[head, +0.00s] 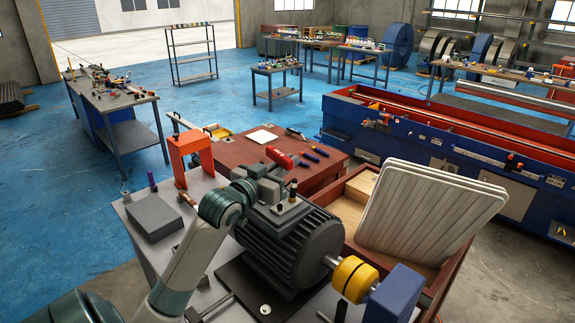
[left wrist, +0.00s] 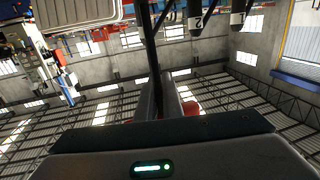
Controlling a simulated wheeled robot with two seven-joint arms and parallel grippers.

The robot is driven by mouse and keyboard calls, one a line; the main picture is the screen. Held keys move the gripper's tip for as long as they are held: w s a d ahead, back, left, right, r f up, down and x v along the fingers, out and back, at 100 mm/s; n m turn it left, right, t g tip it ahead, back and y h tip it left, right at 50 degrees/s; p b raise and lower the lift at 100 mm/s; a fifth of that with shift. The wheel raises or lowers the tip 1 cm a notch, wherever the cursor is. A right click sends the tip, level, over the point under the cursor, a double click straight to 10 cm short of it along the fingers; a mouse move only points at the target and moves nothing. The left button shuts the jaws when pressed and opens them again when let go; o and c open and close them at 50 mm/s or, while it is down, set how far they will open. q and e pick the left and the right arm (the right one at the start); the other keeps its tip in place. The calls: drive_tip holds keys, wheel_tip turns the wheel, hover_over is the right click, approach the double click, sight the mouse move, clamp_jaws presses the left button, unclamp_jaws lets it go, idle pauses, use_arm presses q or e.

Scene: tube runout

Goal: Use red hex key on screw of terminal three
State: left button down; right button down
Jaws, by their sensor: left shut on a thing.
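My left gripper (head: 272,184) is over the top of the dark finned motor (head: 290,245), by the grey terminal box (head: 288,212). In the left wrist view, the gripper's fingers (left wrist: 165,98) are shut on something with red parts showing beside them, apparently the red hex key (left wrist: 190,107). A thin dark rod (left wrist: 153,50) extends beyond the fingers. The separate terminals and their screws are too small to tell apart, and the gripper partly covers that area. I cannot tell whether the key touches a screw. My right gripper is not in view.
A yellow coupling (head: 355,279) and a blue block (head: 394,293) stand at the motor's right. An orange frame (head: 188,160) and a grey block (head: 153,218) are at the left. Several tools lie on the red cabinet (head: 262,136).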

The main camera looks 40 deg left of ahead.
use_arm(q)
wheel_tip(320, 180, up, 4)
drive_tip(key=shift+r, duration=0.25)
idle(0.5)
